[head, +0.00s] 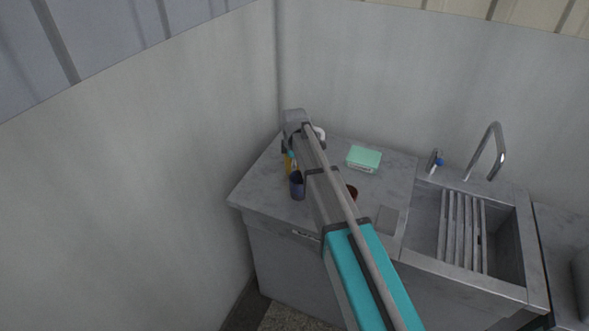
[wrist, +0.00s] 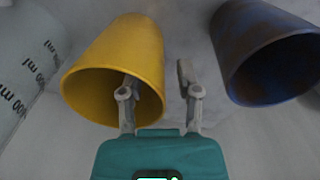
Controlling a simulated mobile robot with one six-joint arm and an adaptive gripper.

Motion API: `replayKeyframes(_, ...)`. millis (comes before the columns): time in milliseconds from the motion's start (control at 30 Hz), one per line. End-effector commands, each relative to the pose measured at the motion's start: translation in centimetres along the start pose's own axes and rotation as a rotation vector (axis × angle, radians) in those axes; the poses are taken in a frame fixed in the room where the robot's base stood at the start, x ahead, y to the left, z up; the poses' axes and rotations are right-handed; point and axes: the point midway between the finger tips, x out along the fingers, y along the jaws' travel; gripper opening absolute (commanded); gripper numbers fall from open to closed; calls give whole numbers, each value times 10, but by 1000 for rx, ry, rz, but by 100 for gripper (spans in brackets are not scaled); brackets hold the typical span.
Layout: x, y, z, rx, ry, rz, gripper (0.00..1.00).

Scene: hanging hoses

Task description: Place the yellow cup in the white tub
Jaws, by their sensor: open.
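The yellow cup (wrist: 122,50) is at left of centre in the wrist view, its open mouth towards the camera. In the head view only a sliver of the yellow cup (head: 288,168) shows beside my arm. My gripper (wrist: 157,75) is open. Its left finger overlaps the cup's mouth and appears to be inside it; its right finger is outside, right of the cup's wall. No grip on the wall shows. A white rounded thing (head: 320,133) shows partly behind my arm; I cannot tell if it is the white tub.
A dark blue cup (wrist: 268,55) stands close to the right finger, also in the head view (head: 297,187). A clear container with ml marks (wrist: 28,62) is at left. A mint-green box (head: 364,158), a reddish cup (head: 352,191) and a sink with rack (head: 463,230) lie right.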

Motion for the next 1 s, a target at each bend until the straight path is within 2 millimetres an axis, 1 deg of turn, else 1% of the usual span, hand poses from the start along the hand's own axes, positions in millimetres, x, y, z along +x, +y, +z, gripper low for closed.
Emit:
replayKeyframes(33, 6, 0, 0, 0, 0, 0, 44)
replayKeyframes(167, 9, 0, 0, 0, 0, 0, 44)
replayKeyframes(800, 9, 0, 0, 0, 0, 0, 44)
replayKeyframes(967, 9, 0, 0, 0, 0, 0, 14)
replayKeyframes(1000, 9, 0, 0, 0, 0, 0, 7)
